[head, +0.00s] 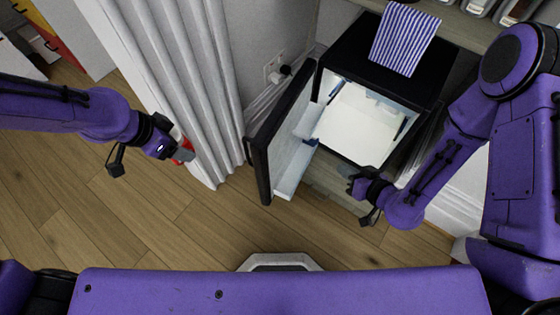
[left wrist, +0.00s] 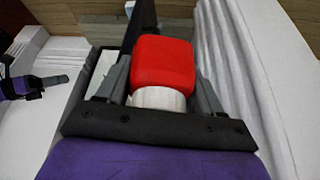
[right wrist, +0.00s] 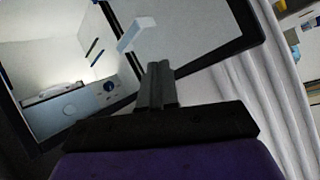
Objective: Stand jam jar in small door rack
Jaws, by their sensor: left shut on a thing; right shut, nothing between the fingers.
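The jam jar, with a red lid (left wrist: 163,65) and a pale body (left wrist: 158,98), is between the fingers of my left gripper (head: 184,153). Only a bit of its red (head: 181,148) shows in the head view. My left gripper is shut on it, left of the open fridge door (head: 262,165) and apart from it. Two pale door racks show on the door's inner side: a smaller one (head: 308,120) and a longer one (head: 292,174) nearer me. A pale rack (right wrist: 136,34) also shows in the right wrist view. My right gripper (head: 354,184) is shut and empty before the fridge.
The small black fridge (head: 345,50) stands open, lit inside, with a striped cloth (head: 405,38) on top. A white curtain (head: 190,80) hangs between my left gripper and the door. The wooden floor (head: 150,220) in front is clear.

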